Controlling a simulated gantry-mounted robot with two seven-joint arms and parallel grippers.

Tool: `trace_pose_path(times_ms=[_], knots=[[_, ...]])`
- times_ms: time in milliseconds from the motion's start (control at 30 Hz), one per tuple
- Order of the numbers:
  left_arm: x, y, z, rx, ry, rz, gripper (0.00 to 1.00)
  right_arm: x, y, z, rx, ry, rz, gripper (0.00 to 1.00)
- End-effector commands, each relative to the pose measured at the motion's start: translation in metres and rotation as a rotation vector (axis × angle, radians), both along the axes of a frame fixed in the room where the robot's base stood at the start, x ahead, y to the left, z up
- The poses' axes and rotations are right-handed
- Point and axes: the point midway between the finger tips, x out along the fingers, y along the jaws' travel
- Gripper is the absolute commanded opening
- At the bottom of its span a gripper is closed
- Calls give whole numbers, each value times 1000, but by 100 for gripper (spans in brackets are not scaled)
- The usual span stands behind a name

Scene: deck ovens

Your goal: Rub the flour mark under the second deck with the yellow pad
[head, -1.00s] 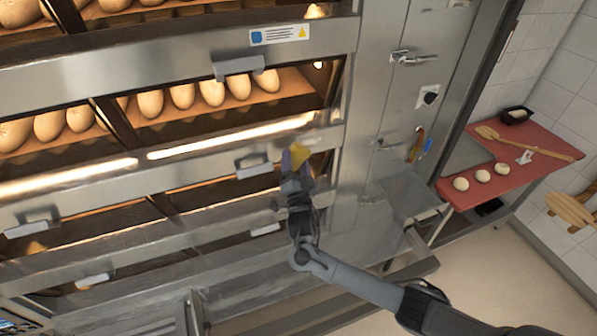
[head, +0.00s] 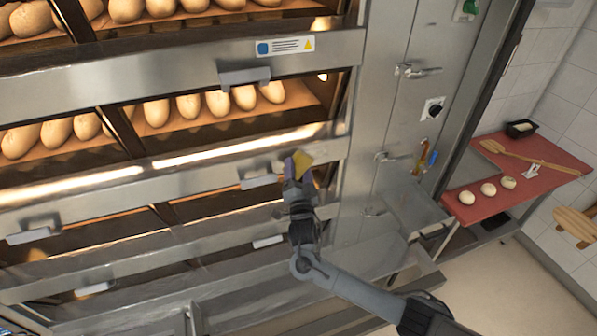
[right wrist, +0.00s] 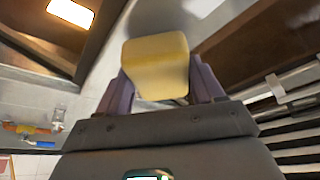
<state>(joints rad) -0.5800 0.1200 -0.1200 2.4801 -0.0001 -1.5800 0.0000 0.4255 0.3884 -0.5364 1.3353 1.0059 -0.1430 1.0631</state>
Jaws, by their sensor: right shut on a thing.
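The yellow pad (head: 302,161) is held between the purple fingers of my right gripper (head: 297,172), which is shut on it. In the right wrist view the pad (right wrist: 156,62) sticks out past the fingertips (right wrist: 160,88). The pad is at the steel front band (head: 215,178) below the lit deck with loaves (head: 215,100), near its right end. I cannot tell whether it touches the steel. A flour mark is not clearly distinguishable; the pad and the glare may cover it. My left gripper is not in view.
Door handles (head: 262,179) stick out just left of the pad and higher up (head: 244,77). A steel side panel with latches (head: 417,71) stands to the right. A red table (head: 520,180) with dough balls is farther right.

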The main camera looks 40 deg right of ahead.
Motion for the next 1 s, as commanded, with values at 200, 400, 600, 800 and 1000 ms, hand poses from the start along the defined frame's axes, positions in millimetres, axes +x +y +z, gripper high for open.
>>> trace_pose_path(times_ms=[200,400,600,800,1000], knots=[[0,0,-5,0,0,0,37,4,-1,-1,0,-1,-1,39],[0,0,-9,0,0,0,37,8,-3,-1,0,-1,-1,39],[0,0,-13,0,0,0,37,12,-4,-1,0,-1,-1,39],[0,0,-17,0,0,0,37,15,-5,-1,1,-1,0,39],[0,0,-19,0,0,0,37,18,-6,0,1,-1,0,39]])
